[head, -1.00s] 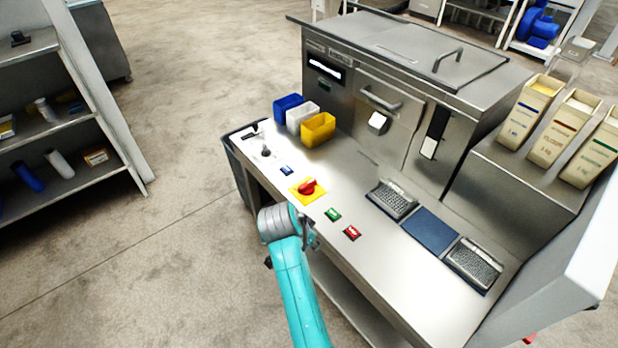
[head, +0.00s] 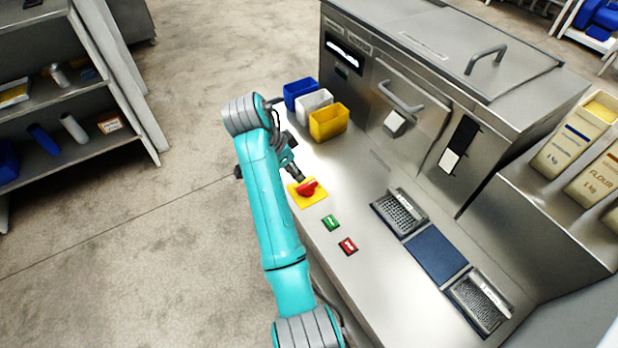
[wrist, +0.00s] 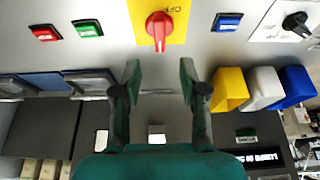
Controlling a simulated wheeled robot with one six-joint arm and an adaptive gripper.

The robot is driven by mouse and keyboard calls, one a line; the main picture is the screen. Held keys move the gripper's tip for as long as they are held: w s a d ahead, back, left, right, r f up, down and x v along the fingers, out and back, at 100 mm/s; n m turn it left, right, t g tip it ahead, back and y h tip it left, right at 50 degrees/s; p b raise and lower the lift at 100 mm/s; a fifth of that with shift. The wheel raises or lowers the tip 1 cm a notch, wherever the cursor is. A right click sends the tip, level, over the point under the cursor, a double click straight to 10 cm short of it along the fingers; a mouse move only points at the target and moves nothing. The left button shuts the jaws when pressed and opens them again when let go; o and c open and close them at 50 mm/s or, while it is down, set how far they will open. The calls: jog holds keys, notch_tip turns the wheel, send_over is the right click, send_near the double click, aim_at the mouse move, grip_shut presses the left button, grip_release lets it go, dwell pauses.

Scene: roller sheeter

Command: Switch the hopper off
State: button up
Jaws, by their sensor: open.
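A red rotary switch (head: 308,188) on a yellow plate (head: 296,197) sits on the steel worktop. In the wrist view the red switch (wrist: 158,28) is at top centre, its handle hanging down in the picture, with "OFF" lettering on the yellow plate (wrist: 176,12). My gripper (wrist: 160,75) is open and empty, its two fingers on either side below the switch in that view, apart from it. No label naming the hopper is readable.
A green button (head: 331,223) and red button (head: 348,246) lie nearby. A blue button (wrist: 227,22) and black knob (wrist: 296,24) show in the wrist view. Blue (head: 298,94), white (head: 313,104) and yellow bins (head: 328,123) stand behind. Steel weighing pads lie right.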

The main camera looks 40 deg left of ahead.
aim_at(307, 184)
jog(key=x, duration=0.9)
grip_shut()
